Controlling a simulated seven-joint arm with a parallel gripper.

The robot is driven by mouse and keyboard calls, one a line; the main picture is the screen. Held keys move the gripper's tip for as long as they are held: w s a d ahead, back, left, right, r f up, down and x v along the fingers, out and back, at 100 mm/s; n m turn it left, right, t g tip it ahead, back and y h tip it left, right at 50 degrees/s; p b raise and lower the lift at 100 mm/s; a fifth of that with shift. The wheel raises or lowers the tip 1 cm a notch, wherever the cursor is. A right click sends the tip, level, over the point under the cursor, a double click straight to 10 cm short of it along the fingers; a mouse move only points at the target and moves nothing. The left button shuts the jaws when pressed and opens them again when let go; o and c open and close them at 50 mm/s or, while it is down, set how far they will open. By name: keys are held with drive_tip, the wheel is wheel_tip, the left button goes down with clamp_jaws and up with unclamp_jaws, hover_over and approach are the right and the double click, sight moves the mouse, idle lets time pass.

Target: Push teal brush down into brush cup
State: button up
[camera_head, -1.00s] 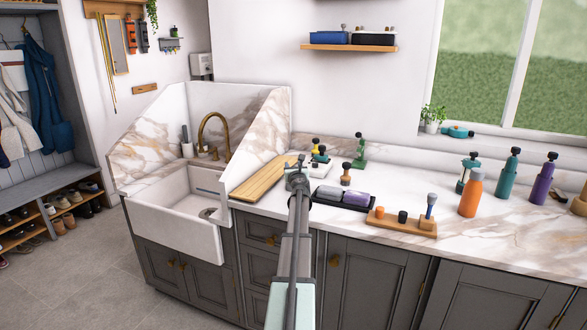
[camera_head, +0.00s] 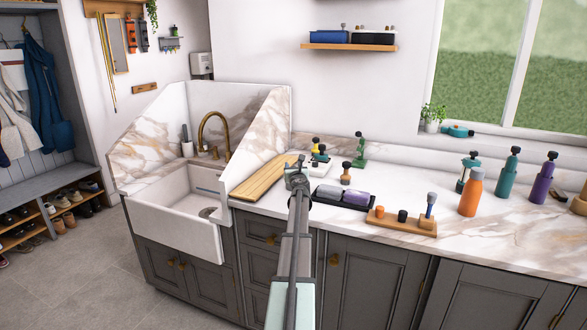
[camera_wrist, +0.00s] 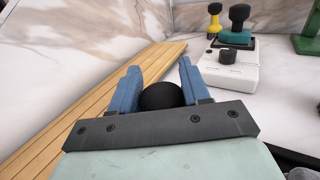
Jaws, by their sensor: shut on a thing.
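A teal brush (camera_wrist: 238,36) with a black handle stands upright behind a white block (camera_wrist: 228,68) in the wrist view, its base near a dark frame. It is small in the head view (camera_head: 322,153). I cannot tell which thing is the brush cup; the white block carries a short black knob. My gripper (camera_wrist: 159,68) is low over the counter, in front of the white block and apart from the teal brush. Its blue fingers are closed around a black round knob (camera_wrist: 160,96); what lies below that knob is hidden. In the head view my gripper (camera_head: 297,174) is partly hidden by my arm.
A wooden board (camera_wrist: 90,115) lies left of my gripper, by the sink (camera_head: 178,205). A yellow tool (camera_wrist: 214,20) and a green stand (camera_wrist: 308,32) are behind. A dark tray (camera_head: 342,200) and a wooden block (camera_head: 400,224) lie to the right, with several bottles beyond.

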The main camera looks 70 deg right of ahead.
drive_tip(key=o, duration=1.6)
drive_tip(key=shift+r, duration=3.45)
